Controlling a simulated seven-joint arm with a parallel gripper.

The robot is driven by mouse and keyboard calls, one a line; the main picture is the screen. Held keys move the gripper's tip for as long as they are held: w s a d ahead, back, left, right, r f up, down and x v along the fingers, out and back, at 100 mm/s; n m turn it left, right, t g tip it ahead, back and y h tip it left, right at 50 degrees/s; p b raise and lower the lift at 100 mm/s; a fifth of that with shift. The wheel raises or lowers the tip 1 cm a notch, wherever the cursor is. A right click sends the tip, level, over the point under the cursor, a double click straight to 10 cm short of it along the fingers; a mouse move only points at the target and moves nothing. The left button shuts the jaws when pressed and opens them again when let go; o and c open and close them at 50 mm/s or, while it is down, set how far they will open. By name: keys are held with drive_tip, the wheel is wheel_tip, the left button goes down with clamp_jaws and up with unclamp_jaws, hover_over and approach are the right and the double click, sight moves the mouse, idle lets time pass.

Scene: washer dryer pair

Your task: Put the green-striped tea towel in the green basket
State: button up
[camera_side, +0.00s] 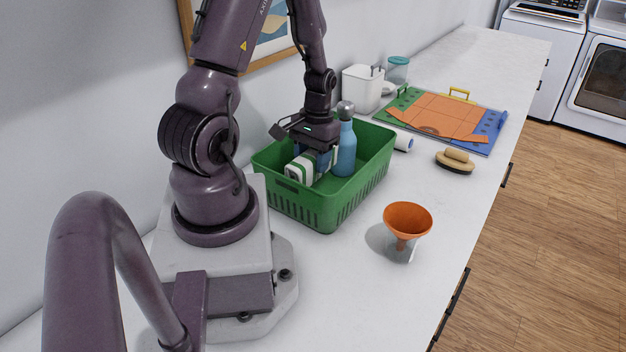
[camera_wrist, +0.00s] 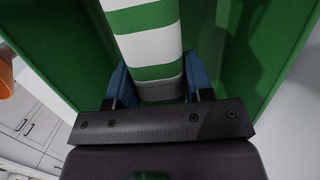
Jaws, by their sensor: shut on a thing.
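The green-striped tea towel (camera_side: 301,169) is a rolled or folded white bundle with green bands, inside the green basket (camera_side: 327,213). My gripper (camera_side: 316,158) reaches down into the basket and is shut on the towel. In the wrist view the towel (camera_wrist: 148,40) lies between the blue fingertips of my gripper (camera_wrist: 158,88), with the green basket wall (camera_wrist: 75,45) beside it. Whether the towel touches the basket floor cannot be told.
A blue bottle (camera_side: 346,150) stands upright in the basket close to my gripper. An orange funnel (camera_side: 407,219) and a wooden brush (camera_side: 455,161) are on the counter. A white canister (camera_side: 361,90) and a folding board (camera_side: 440,118) are behind.

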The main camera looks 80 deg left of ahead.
sight(312, 181)
drive_tip(key=shift+f, duration=3.05)
drive_tip(key=shift+f, duration=0.15)
drive_tip(key=o, duration=0.9)
drive_tip(key=shift+o, duration=0.2)
